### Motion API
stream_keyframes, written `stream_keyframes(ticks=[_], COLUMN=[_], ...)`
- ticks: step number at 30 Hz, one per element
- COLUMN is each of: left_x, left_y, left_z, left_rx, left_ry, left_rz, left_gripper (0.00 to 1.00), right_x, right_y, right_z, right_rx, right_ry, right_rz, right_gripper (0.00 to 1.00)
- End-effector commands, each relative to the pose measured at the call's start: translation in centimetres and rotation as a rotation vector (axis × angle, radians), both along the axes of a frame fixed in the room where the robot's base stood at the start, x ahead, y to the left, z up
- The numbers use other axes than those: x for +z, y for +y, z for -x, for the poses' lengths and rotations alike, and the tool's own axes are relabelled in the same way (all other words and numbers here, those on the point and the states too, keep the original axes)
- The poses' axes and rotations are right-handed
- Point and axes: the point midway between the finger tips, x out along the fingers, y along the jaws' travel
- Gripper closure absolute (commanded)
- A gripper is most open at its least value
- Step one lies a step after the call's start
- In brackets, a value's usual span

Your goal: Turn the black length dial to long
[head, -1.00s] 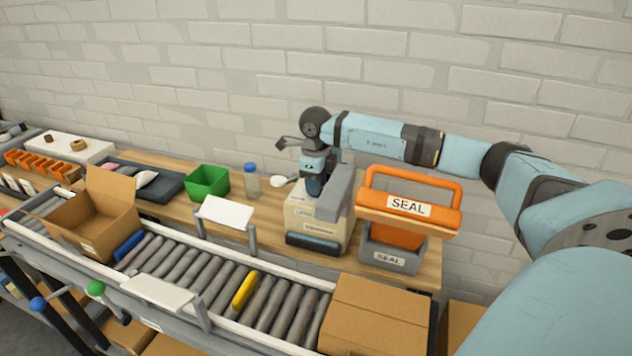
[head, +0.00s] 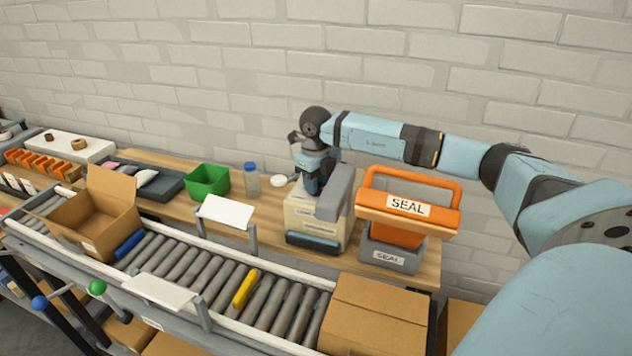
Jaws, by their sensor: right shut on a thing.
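My right gripper (head: 312,190) points down onto the top of a beige machine (head: 329,230) with a grey arm-like part at its right and a dark slot at its lower front. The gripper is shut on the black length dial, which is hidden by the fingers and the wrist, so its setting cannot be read. Small labels on the machine's front are too blurred to read. My left gripper is not in the head view.
An orange sealer marked SEAL (head: 408,207) stands close right of the machine. A white disc (head: 278,181), a bottle (head: 252,180) and a green bin (head: 208,182) stand to the left. A roller conveyor (head: 215,276) with an open carton (head: 95,220) and a closed carton (head: 376,312) runs in front.

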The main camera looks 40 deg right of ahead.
Motion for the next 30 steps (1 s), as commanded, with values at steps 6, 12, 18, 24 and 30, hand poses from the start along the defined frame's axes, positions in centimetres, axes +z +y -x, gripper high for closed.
stream_keyframes(ticks=[6,12,18,24,30], left_x=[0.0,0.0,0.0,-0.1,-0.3], left_y=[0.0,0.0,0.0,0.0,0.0], left_z=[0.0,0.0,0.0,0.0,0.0], left_rx=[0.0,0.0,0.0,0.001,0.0], left_ry=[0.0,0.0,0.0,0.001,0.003], left_rz=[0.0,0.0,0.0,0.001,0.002], left_gripper=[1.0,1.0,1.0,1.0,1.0], right_x=[0.1,0.1,0.1,2.0,6.4], right_y=[0.0,0.0,0.0,-0.1,0.0], right_z=[-0.1,0.0,0.0,-0.1,-0.1], right_rx=[-0.001,0.0,0.0,0.0,0.0], right_ry=[-0.002,-0.002,-0.001,-0.005,-0.005], right_rz=[0.0,0.0,0.0,0.0,0.001], right_gripper=[0.93,0.43,0.43,0.43,0.43])
